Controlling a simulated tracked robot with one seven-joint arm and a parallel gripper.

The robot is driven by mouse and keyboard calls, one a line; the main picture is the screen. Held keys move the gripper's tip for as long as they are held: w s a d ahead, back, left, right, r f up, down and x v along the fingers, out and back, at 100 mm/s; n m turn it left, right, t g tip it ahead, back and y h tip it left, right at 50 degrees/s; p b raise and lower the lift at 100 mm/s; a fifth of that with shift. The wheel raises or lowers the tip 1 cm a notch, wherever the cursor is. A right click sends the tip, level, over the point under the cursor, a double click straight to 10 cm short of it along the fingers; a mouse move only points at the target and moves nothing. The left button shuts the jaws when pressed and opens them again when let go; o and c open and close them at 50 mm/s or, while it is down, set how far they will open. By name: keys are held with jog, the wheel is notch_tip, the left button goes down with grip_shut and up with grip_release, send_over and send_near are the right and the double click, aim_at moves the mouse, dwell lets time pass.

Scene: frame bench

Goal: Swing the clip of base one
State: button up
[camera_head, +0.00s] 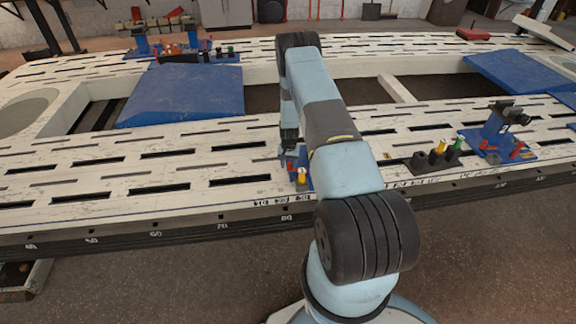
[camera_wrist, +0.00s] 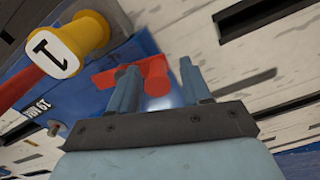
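In the wrist view, base one is a blue block (camera_wrist: 95,95) with a yellow knob (camera_wrist: 85,35) marked "1" at upper left. A red clip (camera_wrist: 153,78) with a rounded end lies on the blue base. My gripper (camera_wrist: 158,68) is open, its two fingers on either side of the red clip's rounded end. A gap shows between the clip and the right finger; contact at the left finger cannot be told. In the head view, base one's yellow knob (camera_head: 302,175) shows near the bench's front edge, and my arm hides most of the base and gripper.
A blue clamp base (camera_head: 495,138) stands at right, beside a dark block (camera_head: 420,162) with coloured pins. Another blue base with red parts (camera_head: 150,47) is at back left. Blue pads (camera_head: 185,92) lie on the slotted white bench (camera_head: 90,190). The bench left of base one is clear.

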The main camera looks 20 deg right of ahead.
notch_tip(320, 180, up, 14)
jog(key=shift+f, duration=0.15)
dwell(0.7)
dwell(0.4)
jog(key=s+a+r+n+t, duration=0.1)
jog(key=s+a+r, duration=0.2)
jog(key=r, duration=1)
jog(key=s+a+r+n+t, duration=0.1)
jog(key=s+a+r, duration=0.25)
jog(key=r, duration=0.95)
jog(key=s+a+r+n+t, duration=0.1)
jog(key=s+a+r, duration=0.25)
jog(key=r, duration=0.95)
jog(key=s+a+r+n+t, duration=0.1)
jog(key=s+a+r, duration=0.2)
jog(key=s+r, duration=0.35)
jog(key=s+a+r+n, duration=0.1)
jog(key=s+a+r, duration=0.1)
jog(key=s+r, duration=0.5)
jog(key=s+a+r+n, duration=0.1)
jog(key=s, duration=0.9)
jog(key=s+a+t, duration=0.1)
jog(key=s+a, duration=0.1)
jog(key=s, duration=0.7)
jog(key=shift+s+a+r+n+t, duration=0.15)
jog(key=shift+s+r+n+t, duration=0.15)
jog(key=shift+s+r+n, duration=0.1)
